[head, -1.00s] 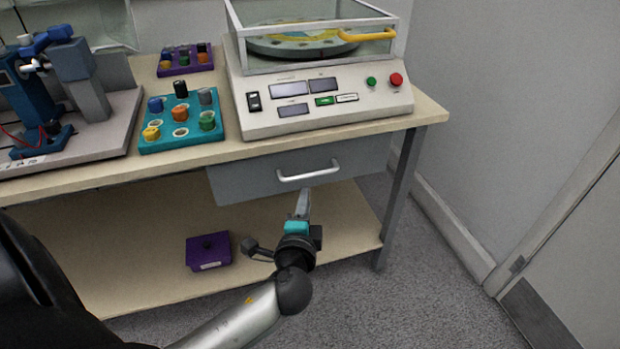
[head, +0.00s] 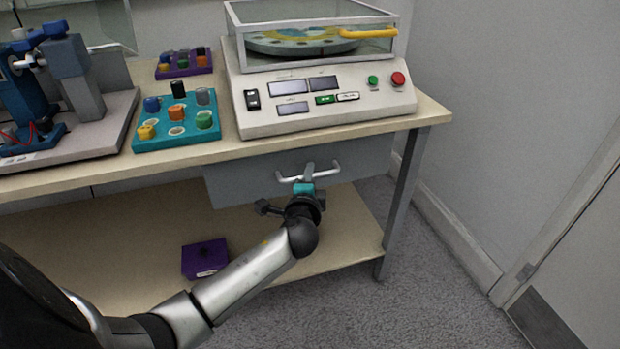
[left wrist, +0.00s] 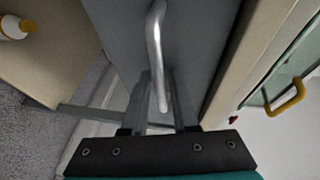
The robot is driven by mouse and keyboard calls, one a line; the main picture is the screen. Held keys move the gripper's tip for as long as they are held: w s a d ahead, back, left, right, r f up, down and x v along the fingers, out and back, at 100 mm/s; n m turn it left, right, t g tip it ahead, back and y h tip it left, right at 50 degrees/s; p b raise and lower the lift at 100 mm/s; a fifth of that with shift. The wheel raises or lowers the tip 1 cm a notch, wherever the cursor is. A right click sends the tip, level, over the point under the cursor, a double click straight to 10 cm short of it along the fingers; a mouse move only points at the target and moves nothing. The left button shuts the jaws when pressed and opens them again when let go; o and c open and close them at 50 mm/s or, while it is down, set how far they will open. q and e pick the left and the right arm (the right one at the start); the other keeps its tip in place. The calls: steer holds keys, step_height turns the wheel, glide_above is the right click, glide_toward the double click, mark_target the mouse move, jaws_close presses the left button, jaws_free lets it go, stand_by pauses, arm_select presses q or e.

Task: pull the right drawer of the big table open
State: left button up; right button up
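The grey right drawer (head: 236,182) sits under the top of the big table (head: 428,112), and its front looks close under the table edge. Its silver bar handle (head: 327,173) runs across the front. My left gripper (head: 309,172) is at the middle of the handle, pointing at the drawer. In the left wrist view the two fingers (left wrist: 159,85) are apart, with the handle (left wrist: 155,40) running between them. I see a gap beside the bar, so the fingers do not look closed on it. My right gripper is not in view.
A control console (head: 310,118) with a glass-walled box stands above the drawer. A teal tray (head: 150,143) of coloured pegs is left of it. A purple box (head: 205,259) lies on the lower shelf. A table leg (head: 403,200) stands right of the drawer.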

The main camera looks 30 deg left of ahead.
arm_select(q)
steer(key=shift+c, duration=0.2)
jaws_close()
stand_by(1.3)
